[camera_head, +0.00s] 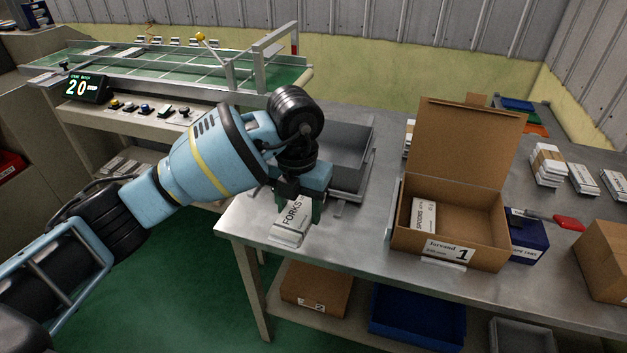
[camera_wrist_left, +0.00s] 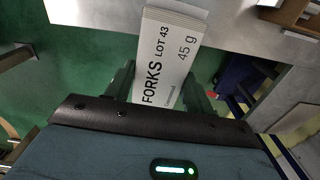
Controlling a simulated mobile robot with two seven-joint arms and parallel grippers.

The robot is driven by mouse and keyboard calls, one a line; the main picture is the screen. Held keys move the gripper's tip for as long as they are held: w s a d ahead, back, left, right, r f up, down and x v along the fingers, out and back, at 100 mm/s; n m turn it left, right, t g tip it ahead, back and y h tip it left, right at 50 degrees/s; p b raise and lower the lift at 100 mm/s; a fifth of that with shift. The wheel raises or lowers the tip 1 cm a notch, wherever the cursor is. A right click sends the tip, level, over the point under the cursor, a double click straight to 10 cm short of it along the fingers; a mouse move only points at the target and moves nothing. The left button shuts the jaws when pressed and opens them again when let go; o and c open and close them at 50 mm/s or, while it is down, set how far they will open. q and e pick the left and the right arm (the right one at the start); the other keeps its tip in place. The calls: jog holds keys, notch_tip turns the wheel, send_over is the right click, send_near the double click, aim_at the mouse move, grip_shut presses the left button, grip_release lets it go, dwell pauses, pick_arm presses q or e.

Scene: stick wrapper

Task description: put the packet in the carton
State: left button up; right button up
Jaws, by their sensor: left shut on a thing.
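My left gripper (camera_head: 301,207) is shut on a white packet (camera_head: 290,222) labelled FORKS. The packet is held near the table's front left corner, and its lower end hangs at the edge. In the left wrist view the packet (camera_wrist_left: 168,60) reads FORKS LOT 43, 45 g, and sits between the two fingers (camera_wrist_left: 160,88). The open cardboard carton (camera_head: 478,249) marked 1 stands on the table to the right of the gripper, its lid raised at the back. A white packet labelled SPOONS (camera_head: 423,216) is inside it at the left. My right gripper is not in view.
A grey bin (camera_head: 347,150) stands behind the gripper. A blue box (camera_head: 528,238) and a red-handled tool (camera_head: 566,222) are right of the carton. Several white packets (camera_head: 583,179) lie at the far right. The tabletop (camera_head: 355,235) between gripper and carton is clear.

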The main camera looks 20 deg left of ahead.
pick_arm(q)
jog(key=shift+s+a+r+m, duration=0.15)
jog(key=shift+s+m, duration=0.15)
jog(key=shift+m, duration=0.2)
jog(key=shift+s+a+r+m, duration=0.1)
jog(key=shift+s+m, duration=0.15)
jog(key=shift+m, duration=0.25)
jog(key=m, duration=0.1)
jog(key=f+m, duration=0.1)
jog(key=m, duration=0.1)
jog(key=shift+a+m, duration=0.3)
jog(key=shift+a, duration=0.05)
jog(key=shift+s+a+m, duration=0.15)
jog(key=shift+s+m, duration=0.05)
jog(key=shift+m, duration=0.8)
jog(key=s+a+f+m, duration=0.1)
jog(key=s+a+m, duration=0.1)
jog(key=s+m, duration=0.5)
jog(key=s+a+m, duration=0.2)
jog(key=s+m, duration=0.5)
jog(key=m, duration=1.3)
jog(key=shift+s+f, duration=0.35)
jog(key=shift+s, duration=0.05)
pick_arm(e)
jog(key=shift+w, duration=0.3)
pick_arm(q)
jog(key=shift+w, duration=0.1)
